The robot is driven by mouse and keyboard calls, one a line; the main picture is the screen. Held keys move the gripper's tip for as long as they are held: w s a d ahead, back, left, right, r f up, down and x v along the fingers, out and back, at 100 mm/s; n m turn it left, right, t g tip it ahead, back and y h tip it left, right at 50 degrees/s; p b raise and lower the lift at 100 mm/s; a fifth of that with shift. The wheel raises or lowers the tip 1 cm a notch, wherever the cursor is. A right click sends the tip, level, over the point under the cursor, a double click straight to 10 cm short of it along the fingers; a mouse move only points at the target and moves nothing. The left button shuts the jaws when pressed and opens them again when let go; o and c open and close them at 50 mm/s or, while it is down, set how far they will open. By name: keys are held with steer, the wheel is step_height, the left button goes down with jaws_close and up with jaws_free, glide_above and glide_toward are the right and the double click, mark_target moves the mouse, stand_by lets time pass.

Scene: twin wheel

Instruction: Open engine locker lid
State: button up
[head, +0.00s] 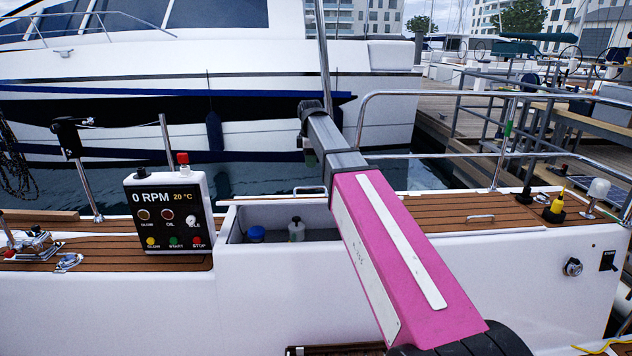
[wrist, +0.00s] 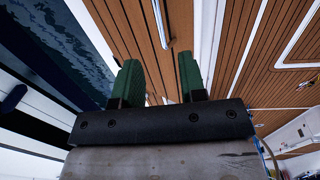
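In the head view, a white-walled locker recess (head: 268,213) in the side deck stands open at the top, with a blue-capped item (head: 256,233) and a small bottle (head: 296,229) inside. A silver handle (head: 310,189) shows at its back edge. Another silver handle (head: 480,217) lies on the teak panel to the right. I cannot tell for certain which part is the engine locker lid. In the wrist view my gripper (wrist: 158,80) is open with green fingers apart and nothing between them. A silver bar handle (wrist: 160,22) on teak shows beyond the fingertips. My arm hides part of the recess.
An engine panel (head: 168,211) reading 0 RPM stands left of the recess. Steel railings (head: 440,93) run behind the right deck. A yellow-topped black fitting (head: 555,210) and a white lamp (head: 598,190) stand at right. Water and a moored yacht (head: 240,70) lie behind.

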mark_target(310, 187)
steer(key=f, duration=0.3)
steer(key=w+f, duration=0.1)
steer(key=f, duration=0.6)
steer(key=shift+w+f, duration=0.15)
steer(key=shift+f, duration=0.1)
jaws_close()
